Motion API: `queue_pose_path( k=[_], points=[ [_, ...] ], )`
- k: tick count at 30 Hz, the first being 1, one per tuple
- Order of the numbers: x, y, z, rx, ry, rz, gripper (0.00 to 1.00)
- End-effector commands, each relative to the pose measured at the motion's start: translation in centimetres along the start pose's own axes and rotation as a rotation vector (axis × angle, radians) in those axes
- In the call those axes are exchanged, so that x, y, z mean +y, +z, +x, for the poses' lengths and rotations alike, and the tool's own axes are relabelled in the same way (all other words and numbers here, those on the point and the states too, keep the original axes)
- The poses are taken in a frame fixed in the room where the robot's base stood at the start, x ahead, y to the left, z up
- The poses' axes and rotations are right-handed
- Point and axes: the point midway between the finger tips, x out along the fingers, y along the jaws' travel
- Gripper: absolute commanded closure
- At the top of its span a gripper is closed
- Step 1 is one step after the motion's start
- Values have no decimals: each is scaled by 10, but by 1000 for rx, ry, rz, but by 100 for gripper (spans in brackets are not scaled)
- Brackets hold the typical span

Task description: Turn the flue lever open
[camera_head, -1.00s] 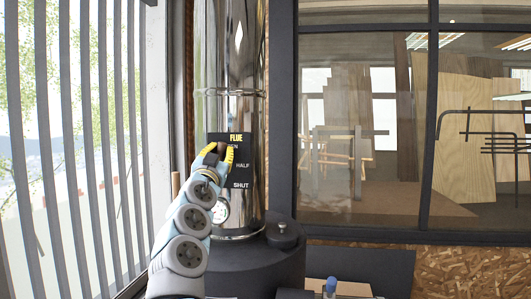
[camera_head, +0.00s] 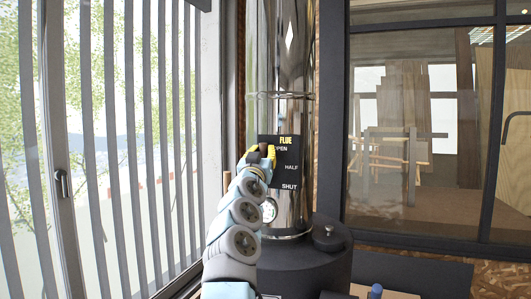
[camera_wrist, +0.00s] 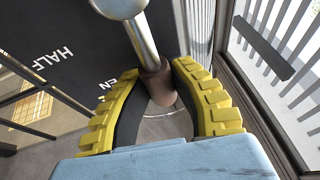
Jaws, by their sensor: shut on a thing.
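The flue lever shows in the wrist view as a bright metal rod (camera_wrist: 134,34) with a brown grip (camera_wrist: 158,84) at its end. My gripper (camera_wrist: 160,100) has its yellow ribbed fingers closed around that grip. In the head view, my gripper (camera_head: 260,152) is at the upper left edge of the black flue plate (camera_head: 268,180), beside the word OPEN. The plate is marked OPEN at the top, HALF in the middle and SHUT at the bottom. In the head view my fingers mostly hide the lever.
The plate is on a shiny metal flue pipe (camera_head: 281,70) above a dark round base (camera_head: 300,268). A round gauge (camera_head: 269,210) sits below the plate. A slatted window (camera_head: 120,150) is close on the left; a glazed partition (camera_head: 425,130) stands to the right.

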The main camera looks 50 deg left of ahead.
Motion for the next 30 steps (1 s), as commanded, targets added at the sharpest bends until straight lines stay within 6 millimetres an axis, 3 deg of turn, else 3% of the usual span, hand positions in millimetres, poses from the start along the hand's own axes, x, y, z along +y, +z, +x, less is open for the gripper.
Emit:
queue_pose_path(
  k=[1, 2, 4, 5, 19, 30],
  points=[
    [-4, -3, 0, 4, -6, 2, 100],
    [-4, -3, 0, 4, -6, 2, 72],
    [-4, -3, 0, 4, -6, 2, 52],
    [-4, -2, 0, 4, -5, 2, 47],
    [0, 0, -3, 2, 0, -3, 47],
    [1, 0, -24, 2, 0, 3, 47]
  ],
)
